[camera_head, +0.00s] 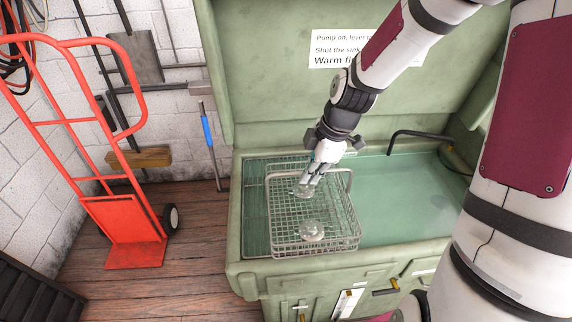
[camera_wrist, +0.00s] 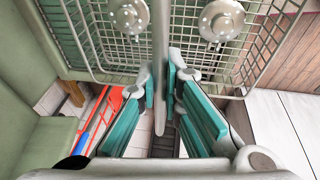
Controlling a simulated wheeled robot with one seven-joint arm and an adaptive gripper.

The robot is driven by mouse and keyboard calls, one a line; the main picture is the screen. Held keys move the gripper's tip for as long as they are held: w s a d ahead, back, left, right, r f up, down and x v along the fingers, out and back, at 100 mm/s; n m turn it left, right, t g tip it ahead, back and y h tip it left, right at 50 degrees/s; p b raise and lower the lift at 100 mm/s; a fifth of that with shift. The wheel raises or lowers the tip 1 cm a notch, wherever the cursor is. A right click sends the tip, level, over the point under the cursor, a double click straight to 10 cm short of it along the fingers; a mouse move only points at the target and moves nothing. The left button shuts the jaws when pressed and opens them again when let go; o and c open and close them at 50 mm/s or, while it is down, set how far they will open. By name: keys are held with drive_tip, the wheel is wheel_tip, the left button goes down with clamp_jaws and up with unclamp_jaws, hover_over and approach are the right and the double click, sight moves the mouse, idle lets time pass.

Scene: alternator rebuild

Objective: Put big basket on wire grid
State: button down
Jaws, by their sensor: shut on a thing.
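The big basket (camera_head: 357,238) is a grey wire basket holding round metal parts (camera_head: 311,230). It is at the left side of the green sink, above or on part of the wire grid (camera_head: 255,228); I cannot tell whether it touches the grid. My gripper (camera_head: 307,186) is shut on the basket's handle. In the wrist view the handle bar (camera_wrist: 160,45) runs between the teal-padded fingers of my gripper (camera_wrist: 162,88), with the basket wires (camera_wrist: 188,55) beyond. The basket looks roughly level, and it hides much of the grid.
Greenish liquid (camera_head: 405,200) fills the sink's right side, with a black bent spout (camera_head: 425,135) behind. The raised lid (camera_head: 265,60) stands at the back. A red hand truck (camera_head: 128,225) stands on the wooden floor to the left.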

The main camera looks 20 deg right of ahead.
drive_tip(key=shift+w+a+f, duration=0.4)
drive_tip(key=shift+w+f, duration=0.35)
drive_tip(key=shift+w, duration=1)
drive_tip(key=shift+w+a+f, duration=0.4)
drive_tip(key=shift+w+f, duration=0.35)
drive_tip(key=shift+w, duration=1.05)
drive_tip(key=shift+w+a+f, duration=0.4)
drive_tip(key=shift+w+f, duration=0.35)
drive_tip(key=shift+w, duration=1)
drive_tip(key=shift+f, duration=0.1)
drive_tip(key=c, duration=1.7)
unclamp_jaws()
drive_tip(key=v, duration=1.2)
drive_tip(key=s+a+r+m+t+h, duration=0.25)
drive_tip(key=s+r+m, duration=0.55)
drive_tip(key=s+r, duration=0.5)
drive_tip(key=s+m, duration=0.2)
drive_tip(key=s, duration=0.3)
drive_tip(key=s+m, duration=0.3)
drive_tip(key=s, duration=0.2)
drive_tip(key=s+r+m+t, duration=0.1)
drive_tip(key=s+m, duration=0.2)
drive_tip(key=s, duration=0.2)
drive_tip(key=shift+s+r, duration=0.1)
drive_tip(key=shift+s, duration=0.05)
